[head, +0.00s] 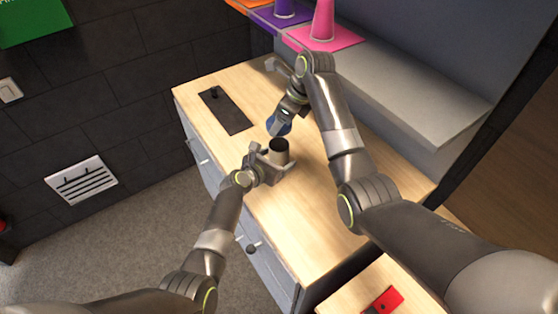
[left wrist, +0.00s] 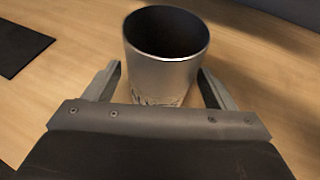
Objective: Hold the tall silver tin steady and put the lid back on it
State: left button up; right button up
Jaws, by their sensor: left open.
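The tall silver tin (head: 279,152) stands upright on the wooden counter, with its dark open mouth facing up. My left gripper (head: 270,166) is open, with one finger on either side of the tin. In the left wrist view the tin (left wrist: 163,75) sits between the fingers, with a visible gap beside them. My right gripper (head: 284,116) is just above and behind the tin. It appears shut on a blue round piece (head: 279,125), which looks like the lid. The lid is tilted and apart from the tin's mouth. The right fingertips are partly hidden.
A dark flat plate (head: 226,111) with a small black knob lies on the counter (head: 205,88), left of the tin. A grey ledge (head: 410,98) runs behind. Pink (head: 322,25) and purple (head: 285,10) cones stand at the back. A red item (head: 384,300) lies at front right.

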aim_at(282, 140)
pick_arm(q)
jog(key=shift+w+d+f, duration=0.2)
jog(key=shift+w+d, duration=0.1)
jog(key=shift+w, duration=0.1)
jog(key=shift+c, duration=0.3)
jog(key=c, duration=1.4)
pick_arm(e)
jog(key=shift+f, duration=2.45)
jog(key=shift+f, duration=0.85)
jog(key=shift+f, duration=0.55)
